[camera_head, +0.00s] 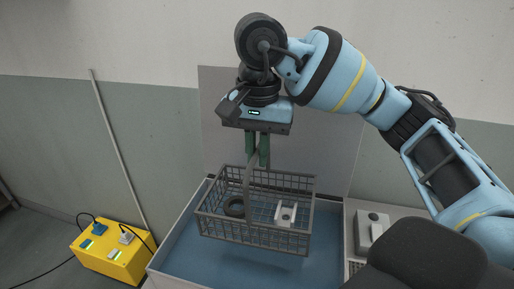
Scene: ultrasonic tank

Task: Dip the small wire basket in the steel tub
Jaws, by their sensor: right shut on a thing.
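The small wire basket (288,239) hangs in the air over the steel tub (170,256), roughly level. A dark ring and a pale metal part lie inside it. My right gripper (257,160) points down above the basket and is shut on its upright handle. The tub has a pale rim and a blue surface inside, which shows around and below the basket. I cannot tell exactly how high the basket is above that surface. My left gripper is out of view.
A yellow box (112,254) with sockets and cables stands on the floor at the left. A grey panel with a knob unit (372,231) is right of the tub. A pale backboard (330,150) stands behind the tub. A dark rounded shape fills the lower right corner.

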